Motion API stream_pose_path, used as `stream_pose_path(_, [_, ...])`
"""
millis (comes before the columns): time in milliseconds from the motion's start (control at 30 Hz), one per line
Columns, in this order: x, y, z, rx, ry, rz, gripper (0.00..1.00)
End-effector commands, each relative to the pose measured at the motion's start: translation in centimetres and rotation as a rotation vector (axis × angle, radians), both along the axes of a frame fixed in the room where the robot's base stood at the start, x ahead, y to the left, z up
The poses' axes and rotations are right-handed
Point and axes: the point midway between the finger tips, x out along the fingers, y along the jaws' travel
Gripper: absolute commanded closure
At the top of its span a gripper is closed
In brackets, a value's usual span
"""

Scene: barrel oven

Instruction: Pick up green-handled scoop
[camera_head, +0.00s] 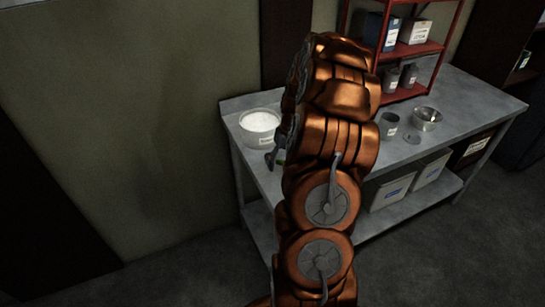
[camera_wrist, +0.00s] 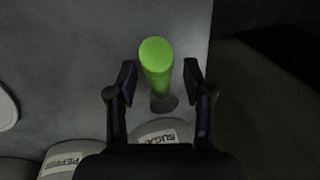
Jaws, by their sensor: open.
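The green-handled scoop (camera_wrist: 157,65) shows in the wrist view with its bright green handle pointing toward the camera. Its grey lower end is near the grey table surface. My gripper (camera_wrist: 160,80) is open, with one dark finger on each side of the handle and a visible gap on both sides. In the head view my copper-coloured arm covers much of the table, and the scoop is mostly hidden beside it, with only a small green patch showing.
Jars labelled SUGAR (camera_wrist: 158,136) and PEPPER (camera_wrist: 62,160) stand close by in the wrist view. A white-filled tub (camera_head: 259,127) is at the table's left end. A red shelf (camera_head: 425,48), grey cup (camera_head: 389,124) and metal bowl (camera_head: 426,117) are to the right.

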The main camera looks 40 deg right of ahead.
Motion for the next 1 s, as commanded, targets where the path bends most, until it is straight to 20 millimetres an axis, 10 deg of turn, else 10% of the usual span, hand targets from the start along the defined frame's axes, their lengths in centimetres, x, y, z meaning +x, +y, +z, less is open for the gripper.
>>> stream_pose_path(233, [0.04, 0.0, -0.18, -0.002, -0.001, 0.0, 0.5])
stream_pose_path(700, [0.05, 0.01, -0.16, -0.001, 0.0, 0.0, 0.99])
stream_pose_path(1000, [0.05, 0.0, -0.15, -0.001, 0.0, 0.0, 1.0])
